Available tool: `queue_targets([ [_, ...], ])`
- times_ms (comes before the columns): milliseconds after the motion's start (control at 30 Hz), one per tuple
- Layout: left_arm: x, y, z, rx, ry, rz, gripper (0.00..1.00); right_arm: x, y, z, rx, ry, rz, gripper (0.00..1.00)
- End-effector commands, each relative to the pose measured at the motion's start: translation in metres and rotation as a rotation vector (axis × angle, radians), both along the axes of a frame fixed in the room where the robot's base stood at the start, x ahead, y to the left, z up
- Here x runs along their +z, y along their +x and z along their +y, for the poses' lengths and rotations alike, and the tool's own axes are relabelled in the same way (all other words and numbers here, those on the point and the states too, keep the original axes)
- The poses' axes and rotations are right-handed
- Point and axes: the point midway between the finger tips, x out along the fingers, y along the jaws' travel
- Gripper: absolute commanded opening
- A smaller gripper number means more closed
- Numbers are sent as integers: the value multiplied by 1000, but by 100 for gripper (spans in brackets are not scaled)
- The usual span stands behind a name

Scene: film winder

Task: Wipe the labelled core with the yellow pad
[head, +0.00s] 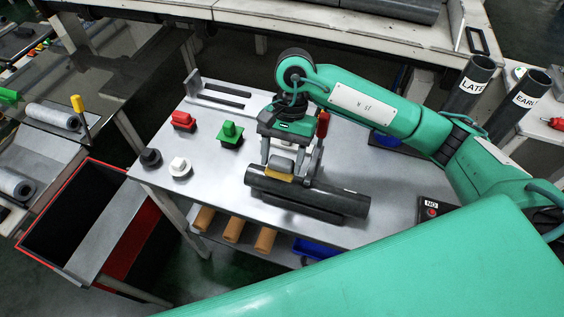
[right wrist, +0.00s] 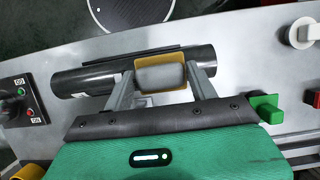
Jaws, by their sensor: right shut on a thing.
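My right gripper (head: 283,168) is shut on a pad with a grey block on top and a yellow rim (head: 279,175). In the right wrist view the pad (right wrist: 160,73) sits between the two fingers, over a black core (right wrist: 90,80). The core (head: 335,201) lies on its side near the table's front edge, and the pad appears to rest on its upper side towards the left end. My left gripper is not in view.
Two upright tubes stand at the right, marked LATE (head: 473,85) and EARL (head: 523,100). Red (head: 183,121), green (head: 230,133), white (head: 179,167) and black (head: 150,157) knobbed pieces stand left on the table (head: 215,190). A button box (head: 433,211) is at the right.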

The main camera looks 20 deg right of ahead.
Motion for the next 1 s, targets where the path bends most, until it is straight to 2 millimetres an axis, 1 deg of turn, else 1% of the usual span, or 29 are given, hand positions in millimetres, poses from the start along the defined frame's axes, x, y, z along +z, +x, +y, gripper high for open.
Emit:
queue_targets([
  [33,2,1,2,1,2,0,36,6,1,0,-2,1,-2,37],
  [267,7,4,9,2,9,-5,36,27,2,0,-8,0,-1,37],
  [533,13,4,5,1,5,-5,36,50,3,0,-16,1,-2,37],
  [667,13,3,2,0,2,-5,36,54,3,0,-18,0,-2,37],
  [1000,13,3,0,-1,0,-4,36,54,3,0,-18,1,-1,37],
])
